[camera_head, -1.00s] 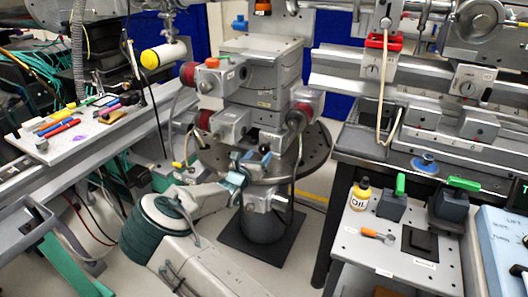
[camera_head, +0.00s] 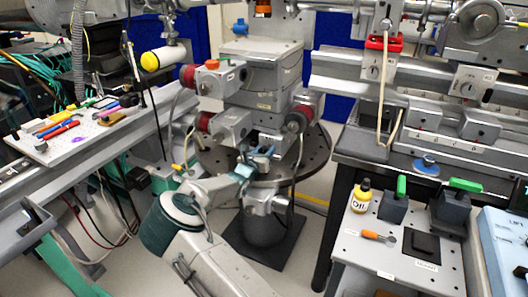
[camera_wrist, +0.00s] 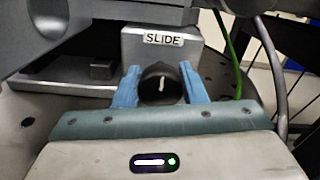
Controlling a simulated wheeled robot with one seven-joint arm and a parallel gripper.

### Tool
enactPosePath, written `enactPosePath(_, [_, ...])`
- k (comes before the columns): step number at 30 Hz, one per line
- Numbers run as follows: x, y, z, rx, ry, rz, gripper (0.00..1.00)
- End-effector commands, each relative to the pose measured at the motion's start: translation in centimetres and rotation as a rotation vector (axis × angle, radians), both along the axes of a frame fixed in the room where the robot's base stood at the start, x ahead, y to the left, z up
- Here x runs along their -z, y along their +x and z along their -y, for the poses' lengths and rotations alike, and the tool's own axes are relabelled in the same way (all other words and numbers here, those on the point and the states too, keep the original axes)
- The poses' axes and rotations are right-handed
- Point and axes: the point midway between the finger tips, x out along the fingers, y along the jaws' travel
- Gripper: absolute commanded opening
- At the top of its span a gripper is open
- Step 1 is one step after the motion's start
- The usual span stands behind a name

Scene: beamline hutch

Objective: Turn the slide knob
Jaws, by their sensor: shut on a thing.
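The slide knob (camera_wrist: 160,84) is round and black with a white pointer line, roughly upright, in the wrist view. It sits in front of a grey block (camera_wrist: 150,55) labelled SLIDE. My gripper (camera_wrist: 160,92) has one blue finger on each side of the knob and is shut on it. In the head view my gripper (camera_head: 258,158) is at the front of the stage stack, above the round dark plate. The knob itself is hard to make out there.
The stage stack (camera_head: 262,75) carries red-ended motor boxes and stands over a perforated round plate (camera_head: 310,165). A green cable (camera_wrist: 238,45) and a grey cable (camera_wrist: 275,75) run right of the knob. A side table (camera_head: 400,262) with an oil bottle (camera_head: 361,195) stands at right.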

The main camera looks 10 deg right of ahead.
Motion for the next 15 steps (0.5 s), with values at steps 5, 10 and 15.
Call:
enactPosePath(5, [0.05, 0.01, -0.08, -0.001, 0.019, 0.013, 0.15])
enactPosePath(10, [0.15, 0.00, -0.10, -0.002, 0.078, 0.054, 0.15])
enactPosePath(15, [0.23, -0.01, -0.05, -0.001, 0.177, 0.126, 0.15])
